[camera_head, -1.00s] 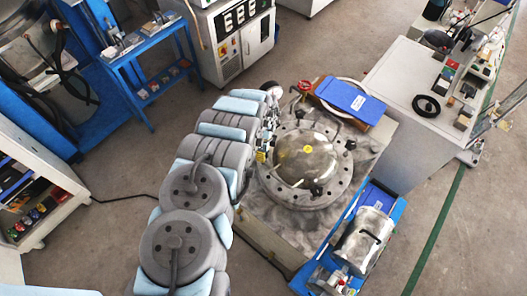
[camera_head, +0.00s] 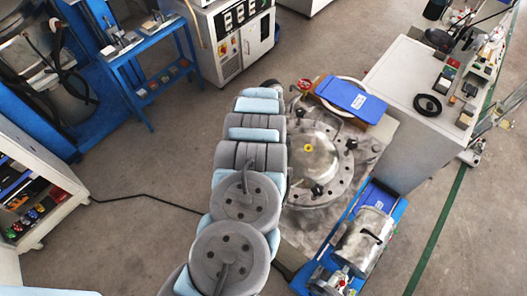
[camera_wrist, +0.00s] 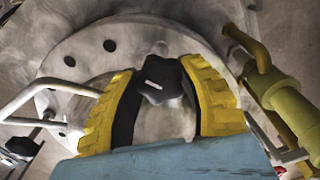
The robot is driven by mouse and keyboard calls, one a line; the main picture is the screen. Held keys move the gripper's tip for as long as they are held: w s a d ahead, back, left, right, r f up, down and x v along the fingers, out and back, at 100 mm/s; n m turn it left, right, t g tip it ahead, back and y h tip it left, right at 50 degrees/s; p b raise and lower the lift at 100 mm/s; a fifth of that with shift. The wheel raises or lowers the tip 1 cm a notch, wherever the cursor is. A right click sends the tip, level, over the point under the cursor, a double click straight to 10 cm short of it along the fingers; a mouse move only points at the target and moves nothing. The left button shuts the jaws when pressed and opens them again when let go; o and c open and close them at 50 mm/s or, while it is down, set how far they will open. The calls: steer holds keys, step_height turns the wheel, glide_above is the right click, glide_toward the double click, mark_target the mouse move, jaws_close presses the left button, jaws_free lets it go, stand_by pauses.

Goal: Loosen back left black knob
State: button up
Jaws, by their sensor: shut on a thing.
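The round metal vessel (camera_head: 325,165) has a domed lid with a flat flange. Black knobs show on its rim, one at the front (camera_head: 317,190) and one at the right (camera_head: 351,145). My arm covers the left part of the rim in the head view, so my gripper is hidden there. In the wrist view, my gripper (camera_wrist: 160,76) has its yellow, black-lined fingers on either side of a black knob (camera_wrist: 163,82), shut on it. A pale slot or stud end shows on the knob's top.
A yellow-brown pipe fitting (camera_wrist: 285,105) stands close to the right finger, and a metal rod handle (camera_wrist: 40,90) lies to the left. A blue box (camera_head: 350,97) sits behind the vessel, and a blue-based machine (camera_head: 365,240) stands front right.

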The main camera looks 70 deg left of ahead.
steer(key=shift+n, duration=1.4)
steer(key=o, duration=1.2)
steer(key=shift+o, duration=0.2)
steer(key=shift+r, duration=0.15)
step_height(320, 180, up, 12)
